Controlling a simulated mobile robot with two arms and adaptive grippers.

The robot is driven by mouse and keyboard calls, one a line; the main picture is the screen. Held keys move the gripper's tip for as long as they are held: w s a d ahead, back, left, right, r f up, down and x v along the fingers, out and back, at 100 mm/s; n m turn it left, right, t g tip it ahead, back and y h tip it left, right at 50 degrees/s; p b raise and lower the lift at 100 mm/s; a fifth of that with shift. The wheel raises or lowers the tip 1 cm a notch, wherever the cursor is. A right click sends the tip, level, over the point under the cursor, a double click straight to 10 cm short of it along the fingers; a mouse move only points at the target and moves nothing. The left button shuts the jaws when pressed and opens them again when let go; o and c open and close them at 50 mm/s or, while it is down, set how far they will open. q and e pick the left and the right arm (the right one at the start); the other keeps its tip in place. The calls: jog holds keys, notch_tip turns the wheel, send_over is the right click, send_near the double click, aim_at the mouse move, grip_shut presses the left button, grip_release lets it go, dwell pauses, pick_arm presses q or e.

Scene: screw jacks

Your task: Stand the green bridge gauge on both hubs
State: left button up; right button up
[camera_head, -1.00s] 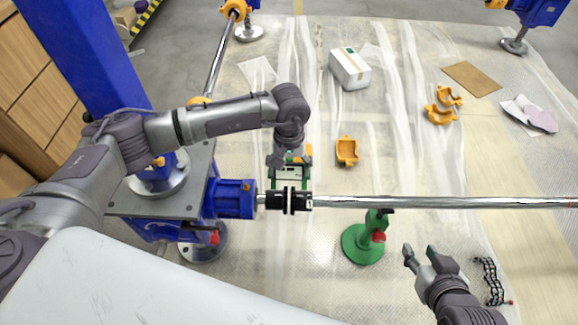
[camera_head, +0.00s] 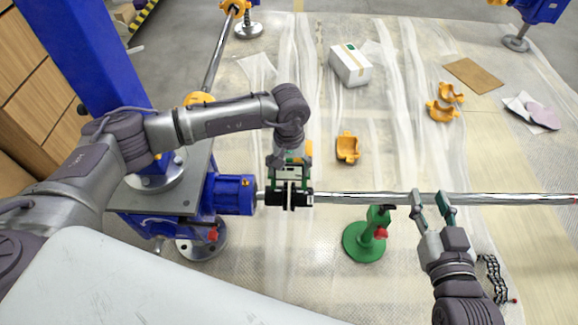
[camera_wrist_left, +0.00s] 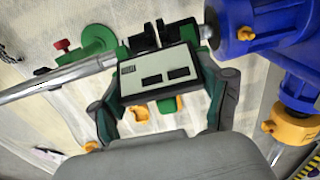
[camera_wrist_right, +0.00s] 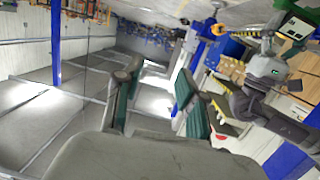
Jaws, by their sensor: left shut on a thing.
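The green bridge gauge (camera_head: 290,172), with a pale face and dark windows, is held between the fingers of my left gripper (camera_head: 289,158). In the left wrist view the gauge (camera_wrist_left: 158,77) sits between both fingers, close against the black hubs (camera_wrist_left: 155,38). In the head view the two black hubs (camera_head: 289,198) sit on the shaft line beside the blue gearbox. The gauge overlaps their far side; I cannot tell whether it rests on both. My right gripper (camera_head: 432,196) is open and empty, its fingertips near the long shiny shaft. The right wrist view (camera_wrist_right: 155,75) shows its fingers apart.
A green stand (camera_head: 364,241) with a red knob supports the shaft (camera_head: 375,197). The blue gearbox (camera_head: 235,194) is left of the hubs. Orange clamp shells (camera_head: 348,148), a white box (camera_head: 350,66) and a black chain (camera_head: 492,277) lie on the floor.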

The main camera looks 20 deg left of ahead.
pick_arm(q)
jog(key=shift+f+b, duration=0.3)
jog(key=shift+f, duration=0.1)
jog(key=shift+f+b, duration=0.3)
jog(key=shift+f, duration=0.3)
jog(key=shift+f+b, duration=0.65)
jog(key=shift+b, duration=0.1)
jog(key=shift+f+b, duration=0.3)
jog(key=shift+f, duration=0.05)
jog(key=shift+f+b, duration=0.4)
jog(key=shift+f, duration=0.05)
pick_arm(e)
jog(key=s+r+t+y, duration=0.2)
jog(key=r+t, duration=0.3)
jog(key=r, duration=0.2)
jog(key=s+a+r+t+y, duration=0.1)
jog(key=s+r+t+y, duration=0.1)
jog(key=r+t, duration=0.4)
jog(key=shift+s+r, duration=0.4)
jog(key=shift+r, duration=0.75)
jog(key=shift+s, duration=0.15)
